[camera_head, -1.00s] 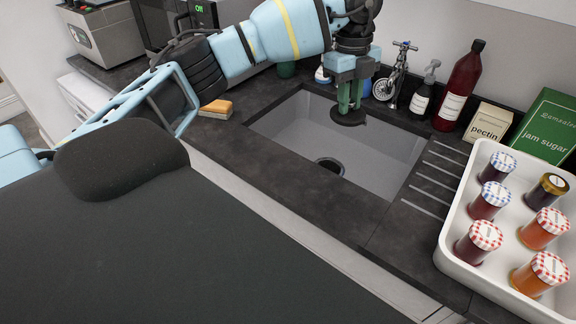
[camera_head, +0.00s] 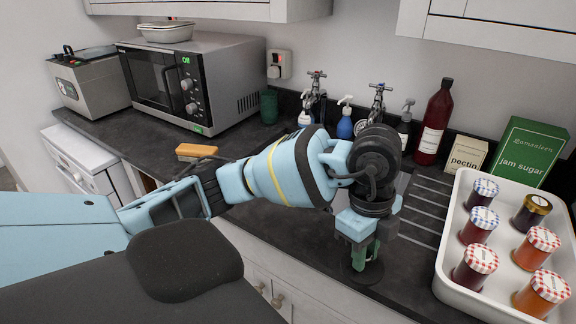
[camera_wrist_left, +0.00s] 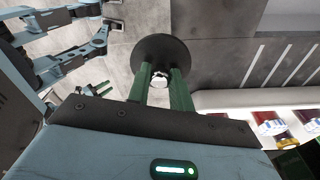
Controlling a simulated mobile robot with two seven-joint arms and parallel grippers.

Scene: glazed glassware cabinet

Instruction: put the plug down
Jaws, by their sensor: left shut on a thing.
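The plug (camera_head: 362,273) is a round black disc, seen at the lower end of my left gripper (camera_head: 368,252). In the left wrist view the black plug (camera_wrist_left: 160,50) has a small metal knob, and the green fingers of the left gripper (camera_wrist_left: 161,82) are shut on it. In the head view the plug is low over or on the dark worktop near its front edge; I cannot tell whether it touches. My left arm hides most of the sink.
A white tray (camera_head: 447,270) with several jam jars stands at right, beside the drain grooves (camera_head: 424,208). Bottles, a pectin box (camera_head: 466,153) and a jam sugar box (camera_head: 528,151) line the back. A sponge (camera_head: 196,151) lies left, before the microwave (camera_head: 190,80).

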